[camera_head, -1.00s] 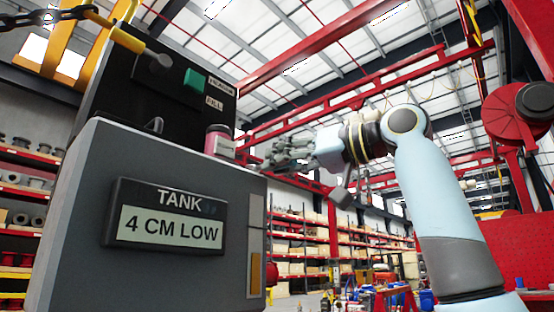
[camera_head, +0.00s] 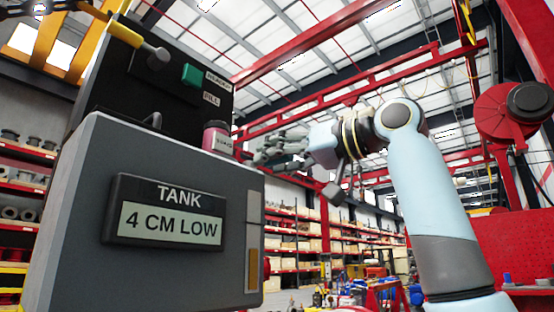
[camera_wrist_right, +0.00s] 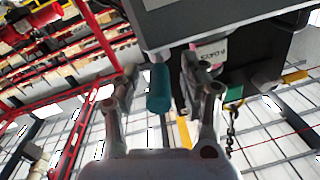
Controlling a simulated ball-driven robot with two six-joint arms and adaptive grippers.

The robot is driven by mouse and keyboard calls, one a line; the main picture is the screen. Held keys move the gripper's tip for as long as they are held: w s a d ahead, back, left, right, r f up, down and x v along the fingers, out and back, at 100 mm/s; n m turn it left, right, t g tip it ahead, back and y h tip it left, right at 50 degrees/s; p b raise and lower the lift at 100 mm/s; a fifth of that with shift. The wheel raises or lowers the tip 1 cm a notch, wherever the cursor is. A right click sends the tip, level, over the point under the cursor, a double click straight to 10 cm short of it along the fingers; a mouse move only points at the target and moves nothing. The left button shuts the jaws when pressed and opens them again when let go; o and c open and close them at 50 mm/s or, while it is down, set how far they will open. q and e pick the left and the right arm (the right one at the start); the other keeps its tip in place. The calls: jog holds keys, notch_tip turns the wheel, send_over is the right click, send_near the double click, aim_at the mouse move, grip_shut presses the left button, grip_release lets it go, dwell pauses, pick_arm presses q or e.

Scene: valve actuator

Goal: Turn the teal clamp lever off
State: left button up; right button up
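The teal lever (camera_wrist_right: 159,88) shows in the right wrist view as a short, rounded teal grip below the edge of the grey box. My right gripper (camera_wrist_right: 160,76) is open, with one finger on each side of the lever and a small gap showing on both sides. In the head view my right gripper (camera_head: 278,149) is at the right edge of the grey tank box (camera_head: 85,215), and the lever cannot be made out there. My left gripper is not in view.
A pink jar (camera_head: 217,140) stands on the box beside my right fingers; it also shows in the wrist view (camera_wrist_right: 208,53). A green block (camera_head: 194,76) and a yellow bar (camera_head: 126,34) are on the dark upper panel. The tank display (camera_head: 165,228) reads "4 CM LOW".

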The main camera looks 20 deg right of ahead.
jog(key=shift+d, duration=0.1)
jog(key=v, duration=1.2)
dwell(0.4)
